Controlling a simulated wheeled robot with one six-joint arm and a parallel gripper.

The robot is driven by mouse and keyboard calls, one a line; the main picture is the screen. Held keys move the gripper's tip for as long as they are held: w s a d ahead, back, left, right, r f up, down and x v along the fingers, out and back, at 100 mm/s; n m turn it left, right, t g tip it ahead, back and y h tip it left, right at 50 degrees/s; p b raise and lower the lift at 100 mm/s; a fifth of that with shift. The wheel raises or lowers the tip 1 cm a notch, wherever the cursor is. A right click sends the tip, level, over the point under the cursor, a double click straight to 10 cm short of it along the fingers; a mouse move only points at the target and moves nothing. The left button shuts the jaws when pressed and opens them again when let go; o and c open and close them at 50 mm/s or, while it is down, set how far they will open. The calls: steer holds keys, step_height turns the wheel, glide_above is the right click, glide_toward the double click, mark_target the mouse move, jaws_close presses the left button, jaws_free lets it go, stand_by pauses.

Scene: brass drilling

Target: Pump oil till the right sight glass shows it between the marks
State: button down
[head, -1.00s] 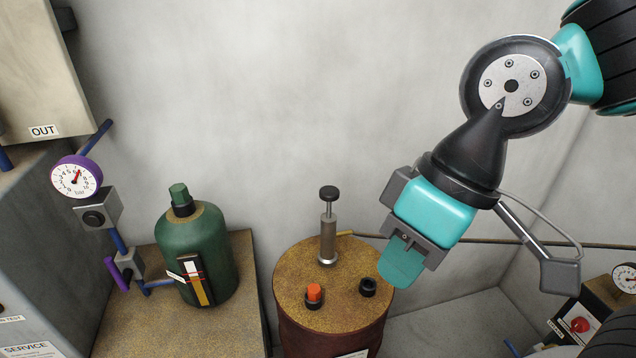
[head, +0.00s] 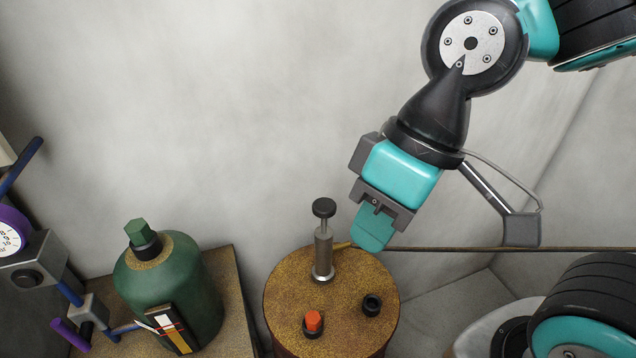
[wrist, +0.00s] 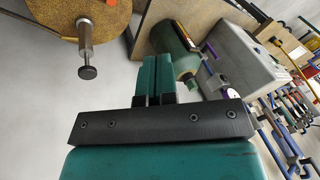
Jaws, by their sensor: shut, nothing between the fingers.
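The oil pump (head: 323,245) stands upright on top of a brown drum, a grey cylinder with a thin rod and a black knob (head: 324,207) raised above it. In the wrist view the pump's black knob (wrist: 87,72) shows at the upper left. My gripper (head: 371,236) is shut and empty, its teal fingers beside the pump on the right, apart from it. The fingers also show together in the wrist view (wrist: 152,75). A green tank (head: 168,295) at the left has a sight strip (head: 172,328) with white, red and yellow parts. I cannot make out its marks or a right sight glass.
The drum top (head: 285,290) also carries an orange-capped fitting (head: 313,322) and a black open port (head: 371,304). A thin pipe (head: 480,249) runs right along the wall. A purple gauge (head: 12,232) and blue pipework stand at the left.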

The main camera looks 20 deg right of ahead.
steer(key=m+t+h, duration=0.3)
steer(key=m+h, duration=0.1)
steer(key=m, duration=0.3)
glide_above(322, 203)
steer(key=s, duration=0.3)
step_height(322, 203, down, 3)
steer(key=shift+s+a+f, duration=0.15)
steer(key=shift+s+f, duration=0.05)
steer(key=shift+s, duration=0.05)
steer(key=p+x, duration=0.1)
steer(key=x, duration=0.3)
steer(key=p+x, duration=0.1)
steer(key=x, duration=0.4)
steer(key=s+p+x, duration=0.1)
steer(key=p+x, duration=0.1)
steer(key=x, duration=0.2)
steer(key=shift+w+d+f, duration=0.1)
steer(key=shift+d+f, duration=0.1)
steer(key=shift+f, duration=0.3)
steer(key=shift+f, duration=0.1)
